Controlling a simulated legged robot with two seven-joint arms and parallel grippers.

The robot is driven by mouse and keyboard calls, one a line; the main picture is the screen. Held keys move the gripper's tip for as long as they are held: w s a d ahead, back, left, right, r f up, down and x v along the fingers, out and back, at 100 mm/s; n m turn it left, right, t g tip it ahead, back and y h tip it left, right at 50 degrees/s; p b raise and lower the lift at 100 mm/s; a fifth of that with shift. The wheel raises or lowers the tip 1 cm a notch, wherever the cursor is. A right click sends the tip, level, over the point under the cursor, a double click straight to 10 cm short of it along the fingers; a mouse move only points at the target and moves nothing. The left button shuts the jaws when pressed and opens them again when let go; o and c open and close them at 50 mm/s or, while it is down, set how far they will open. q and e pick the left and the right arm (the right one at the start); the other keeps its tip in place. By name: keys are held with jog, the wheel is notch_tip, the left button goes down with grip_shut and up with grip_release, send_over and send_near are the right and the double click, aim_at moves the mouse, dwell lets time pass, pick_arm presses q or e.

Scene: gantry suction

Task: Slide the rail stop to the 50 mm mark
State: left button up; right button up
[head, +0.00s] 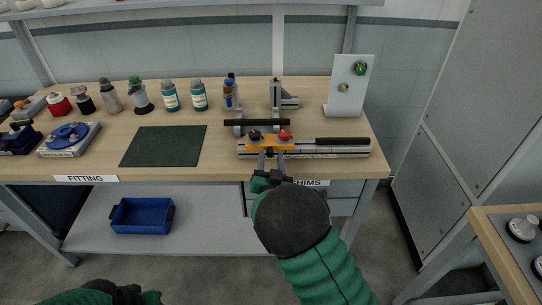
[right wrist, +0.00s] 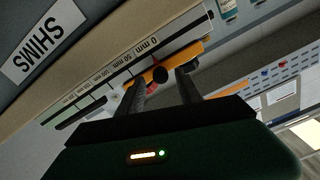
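The rail stop (head: 265,145) is an orange block with a black knob and a red knob on top, at the left part of the pale rail (head: 325,152). In the right wrist view the stop (right wrist: 184,54) lies close by the 0 mm and 50 mm marks of the scale (right wrist: 120,60); its exact reading is unclear. My right gripper (head: 267,156) is at the stop's front. Its fingers (right wrist: 161,88) stand apart, with a dark round part between them; contact cannot be seen. My left gripper (head: 125,292) is low at the bottom edge, its fingers unclear.
A black bar (head: 257,122) on grey supports stands just behind the rail. A white panel (head: 349,86) stands at the back right, and bottles (head: 170,96) at the back. A dark green mat (head: 163,146) lies left, with clear bench between it and the rail.

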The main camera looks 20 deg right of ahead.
jog(key=shift+w+a+f, duration=0.15)
jog(key=shift+w+a, duration=0.1)
jog(key=c, duration=0.7)
grip_shut()
jog(key=shift+d, duration=0.2)
